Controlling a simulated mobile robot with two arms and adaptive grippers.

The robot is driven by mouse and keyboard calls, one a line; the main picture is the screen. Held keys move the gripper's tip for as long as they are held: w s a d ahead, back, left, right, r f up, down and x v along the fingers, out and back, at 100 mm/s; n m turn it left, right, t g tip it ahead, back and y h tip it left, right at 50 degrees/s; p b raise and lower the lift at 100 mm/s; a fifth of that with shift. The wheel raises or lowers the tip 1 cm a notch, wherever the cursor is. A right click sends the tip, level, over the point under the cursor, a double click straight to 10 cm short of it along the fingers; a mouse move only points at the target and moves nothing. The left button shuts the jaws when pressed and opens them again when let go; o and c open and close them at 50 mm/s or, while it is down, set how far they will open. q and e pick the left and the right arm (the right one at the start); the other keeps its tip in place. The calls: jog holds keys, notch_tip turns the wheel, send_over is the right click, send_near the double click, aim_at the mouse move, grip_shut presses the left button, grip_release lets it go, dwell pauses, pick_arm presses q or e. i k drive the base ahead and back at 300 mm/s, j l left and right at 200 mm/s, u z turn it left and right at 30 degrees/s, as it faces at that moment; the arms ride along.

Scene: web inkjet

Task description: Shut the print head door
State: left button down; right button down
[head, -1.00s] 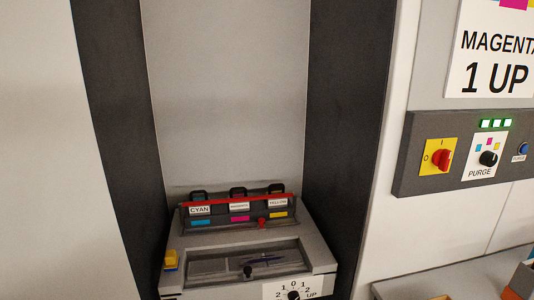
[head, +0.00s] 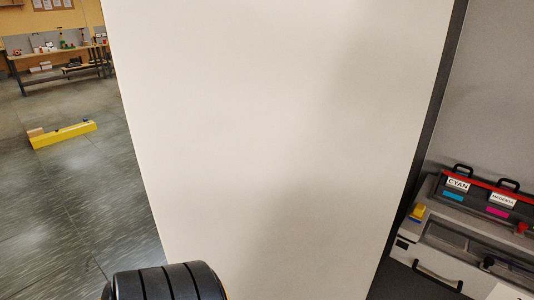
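A tall, plain off-white panel (head: 270,130) fills the middle of the head view. I cannot tell whether it is the print head door or a fixed cabinet face; no handle or hinge shows on it. To its right the print head bay is open. The print head unit (head: 470,250) there has cartridges labelled cyan (head: 457,185) and magenta (head: 502,199) under a red bar. Its right part is cut off by the frame. Neither gripper shows. A black ribbed part at the bottom left appears to be my own arm.
Grey floor (head: 75,190) is open to the left of the panel. A yellow bar-shaped object (head: 63,135) lies on it. A workbench (head: 60,58) with small items stands at the far left. A dark strip (head: 425,130) edges the bay.

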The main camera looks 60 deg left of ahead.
aim_at(275, 142)
jog(key=k+j+z, duration=0.4)
jog(key=k+j, duration=0.6)
jog(key=j+z, duration=0.2)
jog(key=j, duration=0.6)
jog(key=k+j+z, duration=0.15)
jog(key=j, duration=0.65)
jog(key=i+j, duration=0.1)
jog(key=j, duration=0.2)
jog(key=i+j, duration=0.1)
jog(key=j, duration=0.15)
jog(key=z, duration=0.05)
